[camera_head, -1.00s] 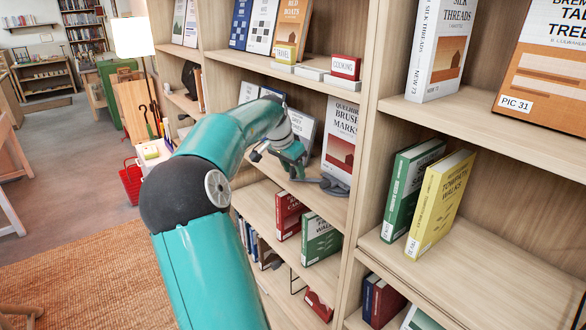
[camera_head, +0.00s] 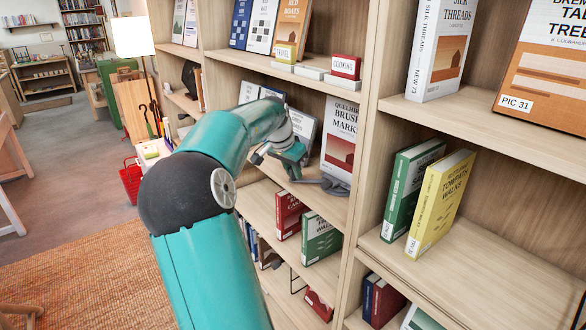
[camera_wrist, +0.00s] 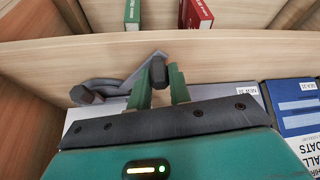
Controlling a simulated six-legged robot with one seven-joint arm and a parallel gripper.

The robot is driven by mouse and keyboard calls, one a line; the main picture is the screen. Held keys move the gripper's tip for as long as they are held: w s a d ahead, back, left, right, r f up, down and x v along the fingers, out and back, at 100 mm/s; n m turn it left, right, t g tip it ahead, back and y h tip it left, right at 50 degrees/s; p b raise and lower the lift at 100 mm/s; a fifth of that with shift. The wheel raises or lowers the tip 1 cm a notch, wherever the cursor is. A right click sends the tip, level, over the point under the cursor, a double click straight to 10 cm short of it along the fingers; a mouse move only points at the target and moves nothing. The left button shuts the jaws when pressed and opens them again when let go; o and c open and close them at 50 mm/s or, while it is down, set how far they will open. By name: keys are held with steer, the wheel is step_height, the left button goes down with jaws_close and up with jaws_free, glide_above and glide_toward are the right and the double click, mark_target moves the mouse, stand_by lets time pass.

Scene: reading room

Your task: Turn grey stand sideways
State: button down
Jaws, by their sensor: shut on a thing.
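The grey stand (camera_head: 327,184) is on the middle shelf, low in front of the upright white-and-red book Brush Marks (camera_head: 341,140). In the wrist view the stand (camera_wrist: 117,84) shows as a curved grey piece with dark ends, at the shelf's front edge. My gripper (camera_head: 299,172) reaches to the stand's left side. In the wrist view its green fingers (camera_wrist: 163,80) are shut on the stand, at the dark end on the right. The fingers hide part of the stand, and I cannot tell whether it touches the shelf.
Other picture-front books (camera_head: 304,128) stand just left and behind my gripper. The shelf's upright divider (camera_head: 368,120) is close on the right. The shelf below holds a red book (camera_head: 288,214) and a green book (camera_head: 320,238).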

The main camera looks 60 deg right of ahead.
steer(key=shift+s+a+n+t, duration=0.2)
steer(key=shift+s+a+n, duration=0.05)
steer(key=shift+a+n, duration=0.25)
steer(key=shift+s+a+n+t, duration=0.25)
steer(key=shift+a+n, duration=0.15)
steer(key=shift+a, duration=0.15)
steer(key=shift+s+a+n+t, duration=0.45)
steer(key=shift+s+a+n, duration=0.45)
steer(key=shift+a+n, duration=0.3)
steer(key=shift+s+a+n+t, duration=0.4)
steer(key=shift+s+a+n, duration=0.45)
steer(key=shift+s+n, duration=0.3)
steer(key=shift+s+a+n+t, duration=0.25)
steer(key=shift+s+a+n, duration=0.15)
steer(key=shift+s+n, duration=0.4)
steer(key=shift+s+a+n+t, duration=0.25)
steer(key=shift+s+a+n, duration=0.15)
steer(key=shift+s+n, duration=0.35)
steer(key=c, duration=1.3)
jaws_free()
steer(key=shift+s, duration=0.1)
steer(key=v, duration=1.4)
steer(key=shift+d, duration=0.3)
